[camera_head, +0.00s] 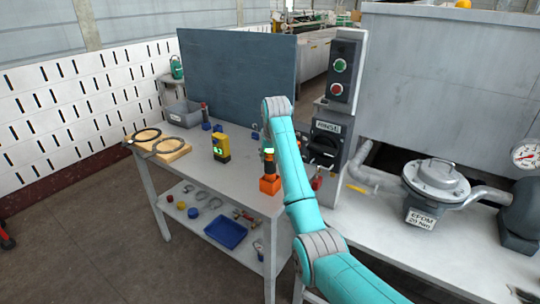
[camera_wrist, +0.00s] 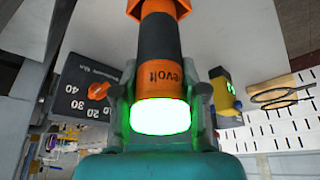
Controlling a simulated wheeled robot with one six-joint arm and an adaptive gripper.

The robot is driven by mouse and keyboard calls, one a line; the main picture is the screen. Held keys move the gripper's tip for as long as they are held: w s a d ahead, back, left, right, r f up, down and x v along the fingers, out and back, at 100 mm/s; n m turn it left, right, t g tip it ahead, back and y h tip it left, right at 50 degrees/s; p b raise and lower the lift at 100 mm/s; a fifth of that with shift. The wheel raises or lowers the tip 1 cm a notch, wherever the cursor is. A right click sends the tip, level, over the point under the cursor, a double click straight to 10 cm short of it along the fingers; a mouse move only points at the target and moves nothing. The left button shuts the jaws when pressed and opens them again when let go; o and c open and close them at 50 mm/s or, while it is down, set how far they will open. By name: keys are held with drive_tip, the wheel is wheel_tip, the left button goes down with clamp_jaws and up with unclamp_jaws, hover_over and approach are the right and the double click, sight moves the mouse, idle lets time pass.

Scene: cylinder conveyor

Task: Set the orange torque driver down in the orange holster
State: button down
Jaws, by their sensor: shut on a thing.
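The orange torque driver (camera_wrist: 163,72) has a dark grip, the lettering "evolt" and a glowing green ring. In the wrist view my gripper (camera_wrist: 162,108) is shut around its upper end. The driver (camera_head: 268,160) stands upright in the head view, partly beside my teal arm. The orange holster (camera_head: 270,185) sits directly below it near the table's front edge; it also shows at the top of the wrist view (camera_wrist: 150,9). The driver's lower end meets the holster; how deep it sits is hidden. My gripper is mostly hidden behind my arm in the head view.
A yellow-and-black device (camera_head: 221,147) stands left of the holster on the grey table. A wooden board with rings (camera_head: 160,147) lies farther left. A dark box with an orange knob (camera_wrist: 97,91) is close on the other side. A control post (camera_head: 342,75) rises behind my arm.

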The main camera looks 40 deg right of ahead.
drive_tip(key=c, duration=0.5)
unclamp_jaws()
drive_tip(key=shift+c, duration=0.2)
drive_tip(key=v, duration=0.7)
drive_tip(key=shift+r, duration=0.25)
drive_tip(key=shift+s, duration=0.1)
